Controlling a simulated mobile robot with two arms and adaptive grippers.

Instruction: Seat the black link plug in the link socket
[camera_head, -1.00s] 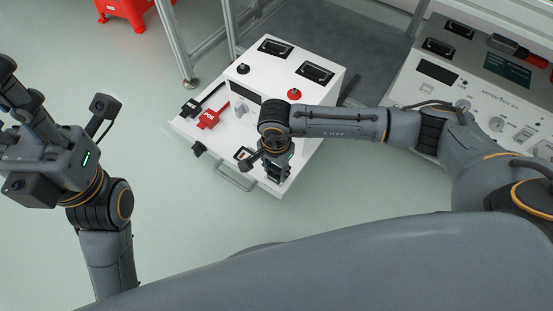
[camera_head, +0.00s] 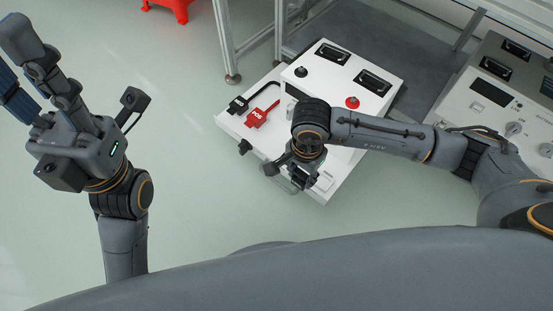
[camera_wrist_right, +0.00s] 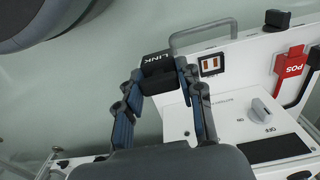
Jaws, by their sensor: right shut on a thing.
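My right gripper (camera_wrist_right: 160,85) is shut on the black link plug (camera_wrist_right: 158,62), marked LINK, in the right wrist view. The link socket, a black-framed opening with copper-coloured contacts (camera_wrist_right: 211,65), lies just right of the plug on the white cart top. The plug and socket appear apart; the height between them is hard to tell. In the head view my right gripper (camera_head: 302,180) is over the cart's front part, and the arm hides the plug and socket. My left gripper (camera_head: 16,68) is open and empty at the far left, over the floor.
The white cart (camera_head: 341,174) also carries a red POS connector (camera_head: 258,118), a black connector (camera_head: 238,104), a grey knob (camera_wrist_right: 260,110) and black sockets on its raised part. A metal handle (camera_wrist_right: 198,32) rises beside the socket. A control console (camera_head: 462,108) stands right.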

